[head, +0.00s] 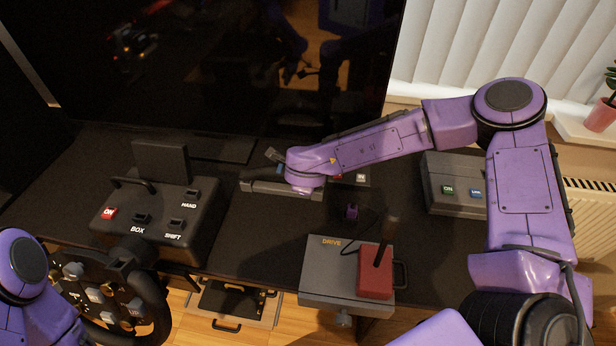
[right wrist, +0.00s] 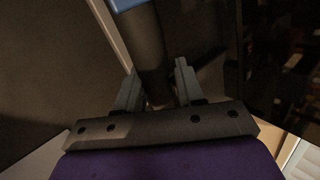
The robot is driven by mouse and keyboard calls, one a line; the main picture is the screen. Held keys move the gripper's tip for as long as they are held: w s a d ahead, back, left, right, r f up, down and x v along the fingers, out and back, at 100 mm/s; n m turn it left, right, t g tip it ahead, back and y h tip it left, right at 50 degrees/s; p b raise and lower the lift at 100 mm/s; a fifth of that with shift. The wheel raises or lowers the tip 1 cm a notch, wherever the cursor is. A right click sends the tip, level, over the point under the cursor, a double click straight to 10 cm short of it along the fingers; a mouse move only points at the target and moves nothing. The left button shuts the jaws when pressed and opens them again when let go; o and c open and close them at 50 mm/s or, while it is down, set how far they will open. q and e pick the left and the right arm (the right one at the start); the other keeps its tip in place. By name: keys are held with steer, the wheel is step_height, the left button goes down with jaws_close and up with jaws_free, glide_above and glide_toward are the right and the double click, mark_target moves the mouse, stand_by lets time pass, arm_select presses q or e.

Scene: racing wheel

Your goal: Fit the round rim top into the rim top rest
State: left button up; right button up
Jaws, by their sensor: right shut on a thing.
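In the right wrist view, my right gripper (right wrist: 156,72) is shut on a dark rounded bar with a blue part at its far end, which I take to be the round rim top (right wrist: 148,45). In the head view, the right gripper (head: 272,168) is at a low grey tray-like piece (head: 290,192) at the back middle of the desk. The wrist hides most of what it holds, and I cannot tell whether it touches the grey piece. I cannot single out the rim top rest with certainty. The steering wheel (head: 125,258) is at lower left; my left arm partly covers it, and my left gripper is not visible.
A black box (head: 190,238) marked BOX, HAND and SHIFT stands left on the dark desk (head: 262,240). A grey DRIVE box (head: 325,280) with a red block and lever (head: 376,272) stands at the front. A button box (head: 440,180) is at right. The screen (head: 200,70) rises behind.

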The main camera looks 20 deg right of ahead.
steer(key=shift+f, duration=0.45)
steer(key=o, duration=1.1)
steer(key=shift+o, duration=0.6)
steer(key=shift+s, duration=0.15)
steer(key=shift+s+f, duration=0.1)
steer(key=shift+f, duration=0.1)
steer(key=shift+a+r, duration=0.1)
steer(key=v, duration=1)
steer(key=shift+r+b, duration=0.35)
steer(key=shift+r, duration=0.1)
